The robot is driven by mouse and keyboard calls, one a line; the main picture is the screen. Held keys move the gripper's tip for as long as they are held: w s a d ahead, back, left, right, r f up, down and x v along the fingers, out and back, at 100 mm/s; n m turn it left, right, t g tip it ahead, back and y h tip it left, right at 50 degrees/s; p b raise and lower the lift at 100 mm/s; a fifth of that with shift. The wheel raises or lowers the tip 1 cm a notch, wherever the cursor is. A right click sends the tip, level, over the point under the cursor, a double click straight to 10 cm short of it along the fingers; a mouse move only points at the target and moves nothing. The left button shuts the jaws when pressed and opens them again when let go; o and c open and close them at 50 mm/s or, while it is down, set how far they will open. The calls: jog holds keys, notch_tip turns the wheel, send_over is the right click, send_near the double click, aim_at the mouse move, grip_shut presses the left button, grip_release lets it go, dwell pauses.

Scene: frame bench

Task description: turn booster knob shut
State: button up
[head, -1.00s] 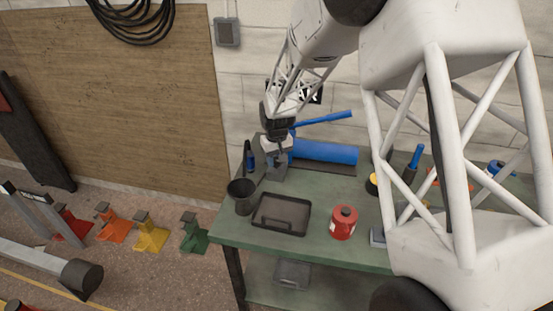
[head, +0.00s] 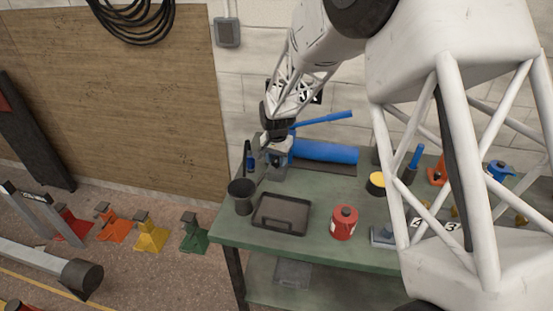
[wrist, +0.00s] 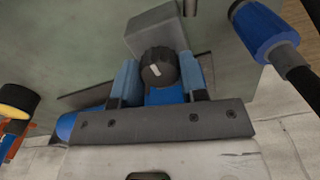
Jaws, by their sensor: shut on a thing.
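The booster is a blue cylinder (head: 325,151) with a long blue lever (head: 322,119) above it, lying at the back of the green bench. A grey block (head: 279,172) stands at its left end. In the wrist view, the round black knob (wrist: 158,67) with a white pointer mark sits in front of the grey block (wrist: 156,30). My gripper (wrist: 157,76) has its blue fingers on either side of the knob and is shut on it. In the head view, my gripper (head: 276,146) is at the block, and the knob is too small to make out.
On the bench (head: 225,232) stand a dark cup (head: 241,198), a grey tray (head: 280,229), a red can (head: 343,223) and a yellow-topped pot (head: 376,183). A blue-and-black fitting (head: 250,158) stands close left of my gripper. The wall is just behind.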

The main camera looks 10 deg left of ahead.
aim_at(277, 160)
jog(key=shift+m, duration=0.3)
jog(key=o, duration=0.9)
jog(key=shift+r, duration=0.1)
jog(key=shift+r, duration=3.8)
